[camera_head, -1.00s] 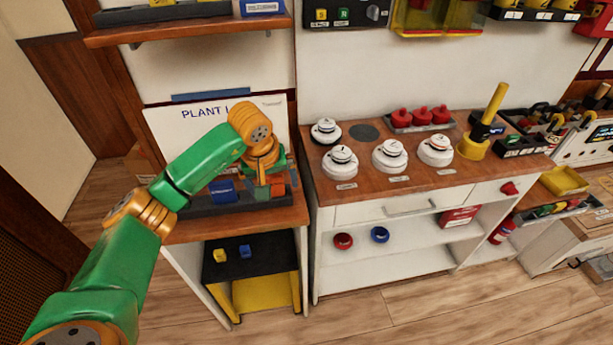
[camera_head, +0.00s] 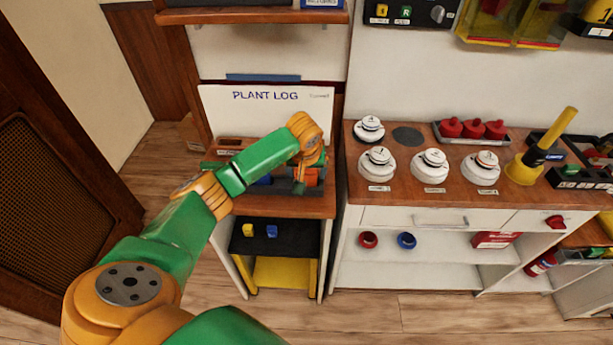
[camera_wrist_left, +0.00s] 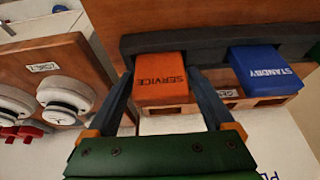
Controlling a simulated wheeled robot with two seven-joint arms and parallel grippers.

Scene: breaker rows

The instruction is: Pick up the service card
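The service card (camera_wrist_left: 160,80) is an orange block marked SERVICE, standing in a dark holder (camera_wrist_left: 215,42) in the left wrist view. In the head view its orange (camera_head: 311,176) shows just beside my left gripper (camera_head: 299,187), partly hidden by it. In the left wrist view my left gripper (camera_wrist_left: 160,72) is open, with one dark finger on each side of the service card. I cannot tell whether the fingers touch it. My right gripper is not in view.
A blue STANDBY card (camera_wrist_left: 258,72) sits beside the service card in the same holder. The PLANT LOG board (camera_head: 265,112) stands behind. A counter (camera_head: 400,190) with white round detectors (camera_head: 377,162) is to the right. A shelf (camera_head: 250,16) overhangs above.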

